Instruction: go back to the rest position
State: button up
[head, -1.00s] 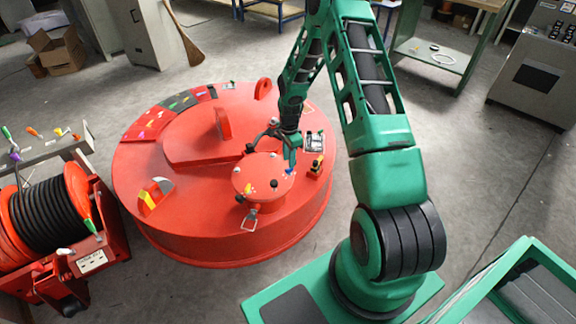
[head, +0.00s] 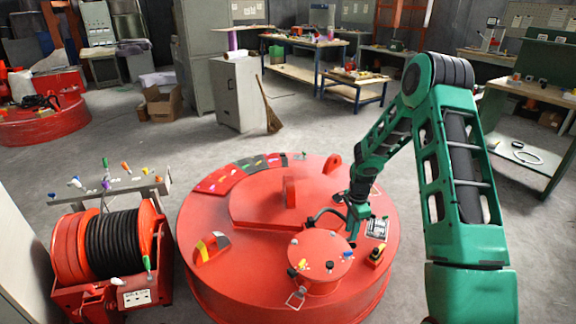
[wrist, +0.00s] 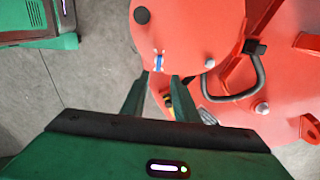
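My gripper (head: 354,238) hangs over the right part of a big round red lifting magnet (head: 250,275), just behind and right of its raised round cap (head: 318,262). In the wrist view the two green fingers (wrist: 163,76) stand apart with nothing held between them. The cap (wrist: 195,30) lies beyond the fingertips, with a small blue piece (wrist: 159,62) at its edge close to the tips. My arm is bent, with its elbow high at the right of the head view. The rest position is not marked in any view.
A red cable reel (head: 75,255) stands left of the magnet. A grey cabinet (head: 238,95) and workbenches (head: 310,75) are behind, and a green bench (head: 525,165) is at right. Grey floor between is clear.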

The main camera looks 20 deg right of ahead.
jog(key=s+d+r+n+h, duration=0.1)
jog(key=s+d+r+n, duration=0.15)
jog(key=s+r, duration=0.8)
jog(key=s+d+r+n, duration=0.1)
jog(key=s+r+n, duration=0.45)
jog(key=r, duration=0.85)
jog(key=s+a+r+n, duration=0.2)
jog(key=s+r, duration=0.1)
jog(key=s, duration=0.8)
jog(key=s+a+r+n+y, duration=0.1)
jog(key=s+a+r+n, duration=0.1)
jog(key=s, duration=1)
notch_tip(320, 180, up, 2)
jog(key=shift+s+a+r, duration=0.15)
jog(key=shift+a, duration=0.7)
jog(key=shift+w+f, duration=0.25)
jog(key=shift+w, duration=0.35)
